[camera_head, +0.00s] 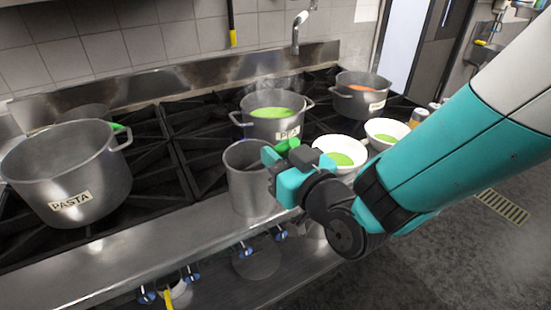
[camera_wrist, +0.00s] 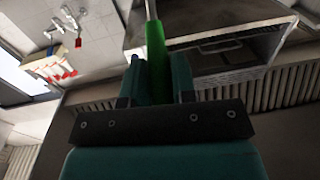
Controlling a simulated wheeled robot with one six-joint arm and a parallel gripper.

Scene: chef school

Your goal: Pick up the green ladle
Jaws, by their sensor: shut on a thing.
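The green ladle shows in the head view as a bright green handle piece (camera_head: 287,145) at my gripper (camera_head: 272,160). In the wrist view, its green handle (camera_wrist: 156,48) stands between the two teal fingers of my gripper (camera_wrist: 157,78), with a thin metal shaft running up out of frame. My gripper is shut on the handle. It is beside and above the rim of a tall open metal pot (camera_head: 246,185) at the front of the stove. The ladle's bowl is hidden, and I cannot tell whether it is inside that pot.
A pot labelled PASTA (camera_head: 75,185) stands at left. A steaming pot with green contents (camera_head: 273,128) is behind the gripper, and another pot (camera_head: 360,102) is farther back right. Two white bowls (camera_head: 328,150) (camera_head: 377,137) stand right of it. Blue-tipped knobs line the front edge.

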